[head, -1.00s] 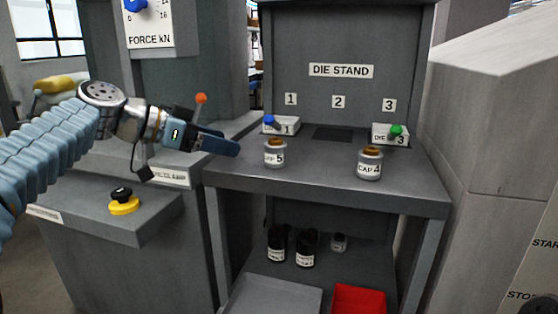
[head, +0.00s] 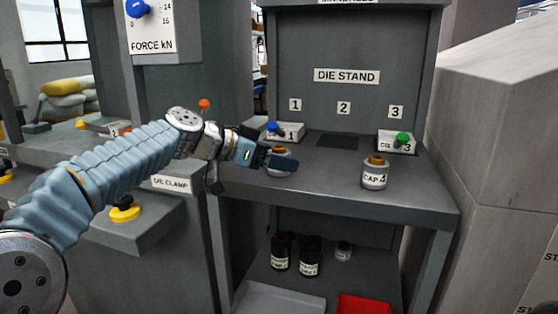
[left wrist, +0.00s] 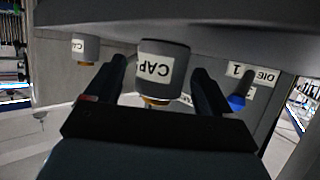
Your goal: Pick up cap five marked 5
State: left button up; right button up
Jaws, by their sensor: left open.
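Cap five (head: 279,151), a grey cylinder with an orange-brown top, stands on the die stand shelf near its front left. My left gripper (head: 281,161) is at it and hides most of it in the head view. In the left wrist view, upside down, a cylinder labelled CAP (left wrist: 164,70) sits between the two open fingers of my left gripper (left wrist: 163,78). Its number cannot be read there. Whether the fingers touch it I cannot tell. My right gripper is not in view.
Cap 4 (head: 375,173) stands to the right on the same shelf. Die 1 (head: 288,131) with a blue knob is just behind my gripper; die 3 (head: 397,143) with a green knob is at the back right. Dark bottles (head: 309,256), a grey tray (head: 280,298) and a red bin (head: 363,305) are below.

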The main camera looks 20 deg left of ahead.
pick_arm(q)
jog(key=shift+w+d+f, duration=0.15)
jog(key=shift+w+d, duration=0.1)
jog(key=shift+d, duration=0.05)
jog(key=shift+c, duration=0.4)
jog(key=c, duration=1)
jog(key=shift+c, duration=0.8)
